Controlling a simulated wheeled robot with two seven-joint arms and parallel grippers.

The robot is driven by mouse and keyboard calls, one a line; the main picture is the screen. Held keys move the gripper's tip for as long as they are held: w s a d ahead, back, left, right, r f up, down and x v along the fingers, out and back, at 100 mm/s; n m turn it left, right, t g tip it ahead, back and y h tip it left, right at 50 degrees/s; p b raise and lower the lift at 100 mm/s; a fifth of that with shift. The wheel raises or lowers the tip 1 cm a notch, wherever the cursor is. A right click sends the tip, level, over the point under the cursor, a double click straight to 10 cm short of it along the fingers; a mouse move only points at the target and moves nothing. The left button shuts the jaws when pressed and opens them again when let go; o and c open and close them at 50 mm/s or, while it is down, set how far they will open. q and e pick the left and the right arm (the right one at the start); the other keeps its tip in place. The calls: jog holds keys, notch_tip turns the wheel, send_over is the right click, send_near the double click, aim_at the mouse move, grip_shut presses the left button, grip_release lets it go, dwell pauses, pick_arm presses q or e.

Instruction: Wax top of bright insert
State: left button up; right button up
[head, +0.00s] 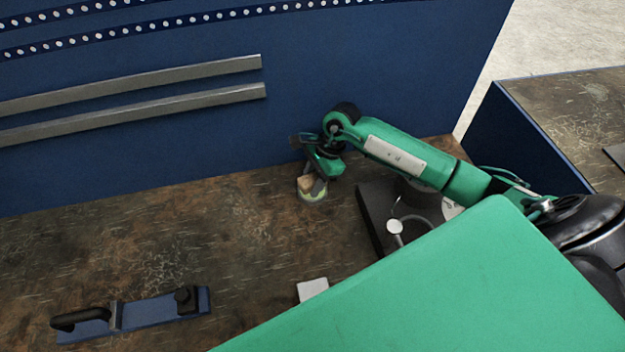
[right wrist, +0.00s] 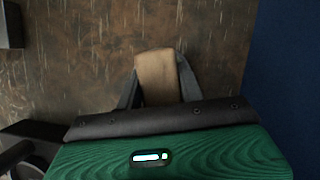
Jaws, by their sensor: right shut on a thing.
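My right gripper (head: 316,184) reaches in from the right and is shut on a tan block (right wrist: 157,75), which sits between its two grey fingers in the right wrist view. In the head view the tan block (head: 305,182) shows partly at the fingertips. A round, pale green-rimmed thing (head: 313,196) is right at the fingertips; I cannot tell whether the block touches it. A small bright whitish block (head: 312,289) lies on the worn brown bench (head: 235,235), nearer to me and apart from the gripper. My left gripper is not in view.
A dark plate (head: 375,212) with a round gauge-like part (head: 395,227) stands right of the gripper. A blue fixture with a black handle (head: 150,312) lies front left. A blue back panel (head: 120,155) with grey rails closes the rear. The bench's middle left is clear.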

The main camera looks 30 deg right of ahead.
aim_at(311, 179)
dwell(0.3)
jog(key=shift+r+p, duration=1.25)
jog(key=shift+r, duration=2.25)
jog(key=shift+a+r+n, duration=0.15)
jog(key=shift+a+n, duration=0.1)
jog(key=shift+n, duration=0.05)
jog(key=s+a+r+n+g+h, duration=0.3)
jog(key=s+r+n, duration=0.3)
jog(key=n, duration=1.1)
jog(key=shift+s+a+r+g+h, duration=0.2)
jog(key=shift+s+r+g+h, duration=0.05)
jog(key=shift+r+g+h, duration=0.5)
